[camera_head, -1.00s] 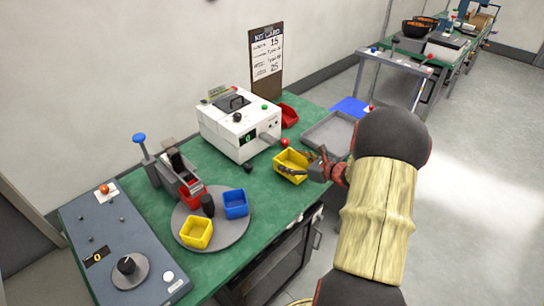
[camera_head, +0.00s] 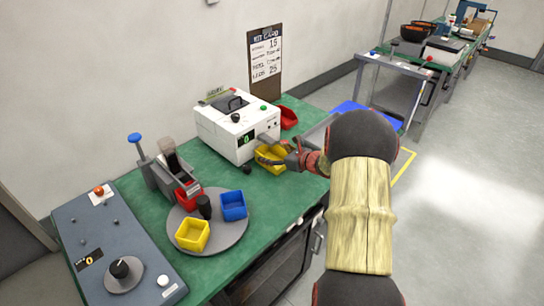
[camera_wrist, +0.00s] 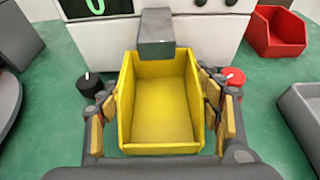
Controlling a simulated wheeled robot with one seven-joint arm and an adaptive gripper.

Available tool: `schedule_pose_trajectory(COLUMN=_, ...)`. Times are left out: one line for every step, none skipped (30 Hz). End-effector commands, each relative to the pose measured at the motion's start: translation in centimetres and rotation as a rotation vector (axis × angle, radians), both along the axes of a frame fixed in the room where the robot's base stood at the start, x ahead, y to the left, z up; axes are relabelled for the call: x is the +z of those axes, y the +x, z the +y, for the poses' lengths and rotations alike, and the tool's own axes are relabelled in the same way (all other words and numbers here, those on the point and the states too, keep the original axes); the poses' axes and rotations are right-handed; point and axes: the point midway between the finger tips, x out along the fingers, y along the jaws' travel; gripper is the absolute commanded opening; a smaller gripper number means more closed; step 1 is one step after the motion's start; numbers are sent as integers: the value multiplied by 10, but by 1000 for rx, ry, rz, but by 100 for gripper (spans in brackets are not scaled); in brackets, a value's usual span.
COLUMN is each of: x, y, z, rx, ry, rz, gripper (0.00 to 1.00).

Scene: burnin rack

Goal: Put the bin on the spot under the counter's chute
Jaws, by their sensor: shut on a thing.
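The yellow bin (camera_head: 268,165) is at the front of the white counter (camera_head: 226,130), on or just above the green table; I cannot tell which. It also shows in the wrist view (camera_wrist: 160,110), empty and upright. The counter's grey chute (camera_head: 267,139) sticks out over the bin's far end, and in the wrist view (camera_wrist: 156,35) it overlaps the bin's far rim. My gripper (camera_head: 284,160) is shut on the bin, with its padded fingers along the left and right walls in the wrist view (camera_wrist: 161,115). The spot under the bin is hidden.
A red bin (camera_head: 288,117) stands right of the counter. A red knob (camera_wrist: 232,76) and a black knob (camera_wrist: 90,84) flank the held bin. A grey turntable (camera_head: 216,240) with yellow, blue and red bins is at left. A grey tray (camera_wrist: 305,115) lies at right.

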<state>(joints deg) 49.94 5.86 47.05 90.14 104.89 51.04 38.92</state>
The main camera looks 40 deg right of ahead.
Motion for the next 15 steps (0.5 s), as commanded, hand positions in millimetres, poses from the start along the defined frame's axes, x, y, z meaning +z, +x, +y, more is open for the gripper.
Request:
schedule_pose_trajectory(x=1, y=0, z=0, rx=0, ry=0, rz=0, gripper=37)
schedule_pose_trajectory(x=1, y=0, z=0, rx=0, ry=0, rz=0, gripper=37)
schedule_pose_trajectory(x=1, y=0, z=0, rx=0, ry=0, rz=0, gripper=37)
schedule_pose_trajectory(x=0, y=0, z=0, rx=0, ry=0, rz=0, gripper=37)
schedule_pose_trajectory(x=-1, y=0, z=0, rx=0, ry=0, rz=0, gripper=37)
schedule_pose_trajectory(x=-3, y=0, z=0, rx=0, ry=0, rz=0, gripper=37)
schedule_pose_trajectory(x=-3, y=0, z=0, rx=0, ry=0, rz=0, gripper=64)
schedule_pose_trajectory(x=-3, y=0, z=0, rx=0, ry=0, rz=0, gripper=66)
schedule_pose_trajectory(x=-2, y=0, z=0, rx=0, ry=0, rz=0, gripper=68)
schedule_pose_trajectory(x=-2, y=0, z=0, rx=0, ry=0, rz=0, gripper=70)
schedule_pose_trajectory(x=-2, y=0, z=0, rx=0, ry=0, rz=0, gripper=72)
schedule_pose_trajectory(x=-2, y=0, z=0, rx=0, ry=0, rz=0, gripper=74)
schedule_pose_trajectory(x=-2, y=0, z=0, rx=0, ry=0, rz=0, gripper=76)
schedule_pose_trajectory(x=-2, y=0, z=0, rx=0, ry=0, rz=0, gripper=77)
schedule_pose_trajectory(x=-2, y=0, z=0, rx=0, ry=0, rz=0, gripper=80)
